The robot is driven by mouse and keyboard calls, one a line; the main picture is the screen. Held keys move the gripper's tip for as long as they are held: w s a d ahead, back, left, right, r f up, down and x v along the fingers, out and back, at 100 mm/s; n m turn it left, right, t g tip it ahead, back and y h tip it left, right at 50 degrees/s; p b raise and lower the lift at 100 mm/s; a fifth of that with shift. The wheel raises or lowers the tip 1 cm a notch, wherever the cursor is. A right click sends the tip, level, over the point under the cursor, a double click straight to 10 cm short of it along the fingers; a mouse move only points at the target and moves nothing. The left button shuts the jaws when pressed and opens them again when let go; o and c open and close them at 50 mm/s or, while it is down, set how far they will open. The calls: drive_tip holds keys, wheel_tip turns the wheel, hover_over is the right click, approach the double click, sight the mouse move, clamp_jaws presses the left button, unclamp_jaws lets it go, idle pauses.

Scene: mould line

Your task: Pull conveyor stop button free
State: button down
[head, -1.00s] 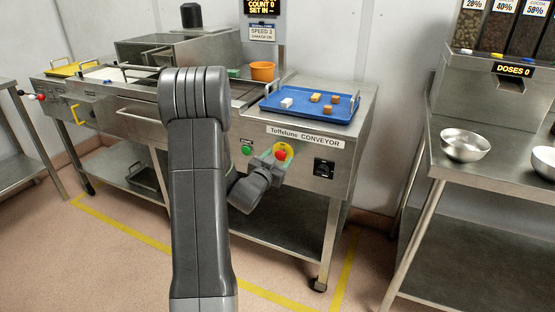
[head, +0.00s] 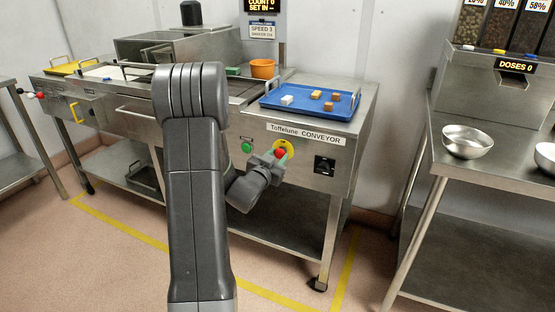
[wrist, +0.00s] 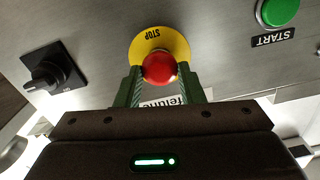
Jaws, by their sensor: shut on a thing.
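The red stop button (wrist: 159,67) sits in front of a yellow disc marked STOP (wrist: 160,36) on the conveyor's front panel. In the wrist view my gripper (wrist: 160,84) has its two green fingers on either side of the red button, shut on it. In the head view the red button (head: 281,153) shows at the tip of my gripper (head: 276,158), in front of the yellow disc (head: 289,147). Whether the button stands out from the disc or is pressed in cannot be told.
A green start button (wrist: 278,10) and a black rotary switch (wrist: 54,74) flank the stop button. A blue tray (head: 312,105) with several small cubes lies on the conveyor top. A steel table with a bowl (head: 467,142) stands to the right.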

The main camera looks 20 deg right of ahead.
drive_tip(key=shift+s+f, duration=0.1)
drive_tip(key=c, duration=0.9)
unclamp_jaws()
drive_tip(key=shift+a, duration=0.1)
drive_tip(key=shift+c, duration=0.2)
drive_tip(key=v, duration=1.3)
drive_tip(key=shift+s+a, duration=0.25)
drive_tip(key=shift+a, duration=0.1)
drive_tip(key=x, duration=1.3)
drive_tip(key=shift+w+d, duration=0.15)
drive_tip(key=shift+d, duration=0.1)
drive_tip(key=shift+w+d+r+p, duration=0.2)
drive_tip(key=shift+w+d+p, duration=0.2)
drive_tip(key=shift+p, duration=0.1)
drive_tip(key=shift+s+f, duration=0.1)
drive_tip(key=shift+f, duration=0.05)
